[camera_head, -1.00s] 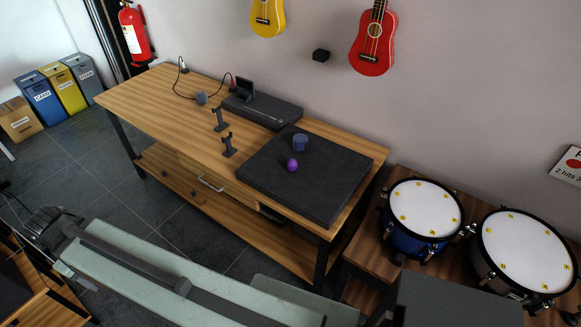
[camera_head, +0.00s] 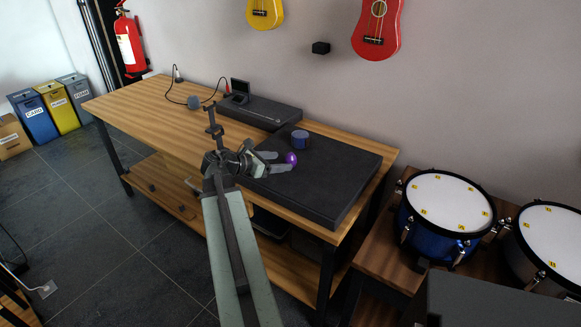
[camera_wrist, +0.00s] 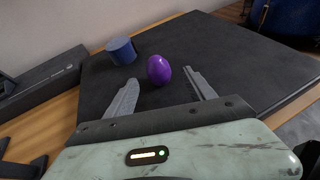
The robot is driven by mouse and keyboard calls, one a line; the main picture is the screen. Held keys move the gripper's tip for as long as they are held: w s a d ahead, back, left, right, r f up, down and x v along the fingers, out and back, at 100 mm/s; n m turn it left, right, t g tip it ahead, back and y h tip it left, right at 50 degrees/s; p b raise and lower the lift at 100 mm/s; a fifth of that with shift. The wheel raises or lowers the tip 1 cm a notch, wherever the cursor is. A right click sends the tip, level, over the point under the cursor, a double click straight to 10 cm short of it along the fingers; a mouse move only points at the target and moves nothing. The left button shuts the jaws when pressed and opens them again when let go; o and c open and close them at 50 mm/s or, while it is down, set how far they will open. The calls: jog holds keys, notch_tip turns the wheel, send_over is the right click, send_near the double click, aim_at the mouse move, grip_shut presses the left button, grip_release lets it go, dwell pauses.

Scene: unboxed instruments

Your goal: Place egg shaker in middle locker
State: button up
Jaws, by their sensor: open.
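The purple egg shaker (camera_head: 291,158) rests on the dark mat (camera_head: 335,185) on the wooden bench. In the wrist view the egg (camera_wrist: 159,70) stands just beyond and between the tips of my open gripper (camera_wrist: 159,84). In the head view my gripper (camera_head: 281,162) reaches over the mat's left part with its fingers close to the egg. The fingers hold nothing. I cannot make out any locker in these frames.
A blue cylinder (camera_head: 299,138) stands on the mat close behind the egg, and also shows in the wrist view (camera_wrist: 121,51). A dark flat case (camera_head: 262,112) lies at the bench's back. Drums (camera_head: 447,210) stand at the right. The mat's right part is clear.

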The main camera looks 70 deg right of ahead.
aim_at(286, 161)
jog(key=b+x, duration=0.2)
jog(key=x, duration=0.4)
jog(key=shift+d+f, duration=0.35)
jog(key=shift+r, duration=0.1)
grip_shut()
